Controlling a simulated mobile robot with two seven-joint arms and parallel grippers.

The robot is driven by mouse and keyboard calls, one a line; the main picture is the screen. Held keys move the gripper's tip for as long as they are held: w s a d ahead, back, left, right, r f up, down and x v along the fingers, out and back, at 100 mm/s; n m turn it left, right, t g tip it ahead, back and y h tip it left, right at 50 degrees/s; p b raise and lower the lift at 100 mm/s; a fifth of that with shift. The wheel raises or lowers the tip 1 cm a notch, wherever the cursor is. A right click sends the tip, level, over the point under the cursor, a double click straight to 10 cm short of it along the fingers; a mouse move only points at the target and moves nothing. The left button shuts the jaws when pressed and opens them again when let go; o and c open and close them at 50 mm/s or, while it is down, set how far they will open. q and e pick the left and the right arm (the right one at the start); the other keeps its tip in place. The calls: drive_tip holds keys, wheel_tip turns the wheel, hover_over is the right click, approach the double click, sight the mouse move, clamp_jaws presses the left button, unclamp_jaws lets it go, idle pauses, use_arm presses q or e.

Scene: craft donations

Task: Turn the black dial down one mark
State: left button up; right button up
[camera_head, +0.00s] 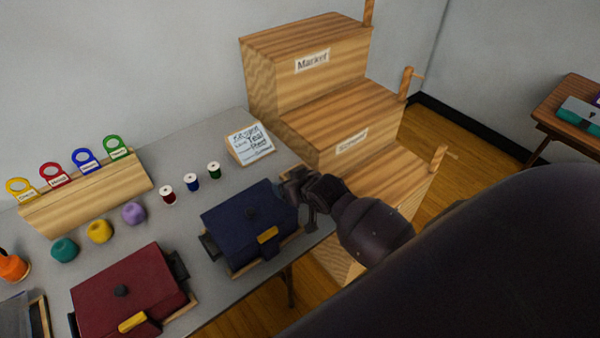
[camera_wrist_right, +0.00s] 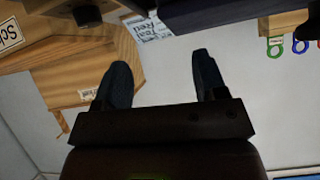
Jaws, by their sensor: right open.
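A dark case edge (camera_wrist_right: 235,12) shows beyond the fingers. My left gripper is not in view.
Wooden steps (camera_head: 340,110) stand right behind my right gripper. A lettered card (camera_head: 250,144) and several thread spools and yarn balls are on the grey table (camera_head: 205,140). A wooden rack (camera_head: 85,195) with coloured rings stands at the back left.

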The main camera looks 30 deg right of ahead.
drive_tip(key=w+d+r+m+g+h+b, duration=0.1)
drive_tip(key=w+d+r+m+g+b, duration=0.2)
drive_tip(key=w+d+m+g, duration=0.65)
drive_tip(key=f+m+b, duration=0.1)
drive_tip(key=f, duration=0.2)
drive_tip(key=s+f+m+g, duration=0.1)
drive_tip(key=f, duration=0.2)
drive_tip(key=f+m+b, duration=0.1)
drive_tip(key=f, duration=0.2)
drive_tip(key=shift+s+a+g+b, duration=0.15)
drive_tip(key=shift+a+g+b, duration=0.05)
drive_tip(key=shift+g+b, duration=0.15)
drive_tip(key=shift+f, duration=0.85)
drive_tip(key=shift+c, duration=0.3)
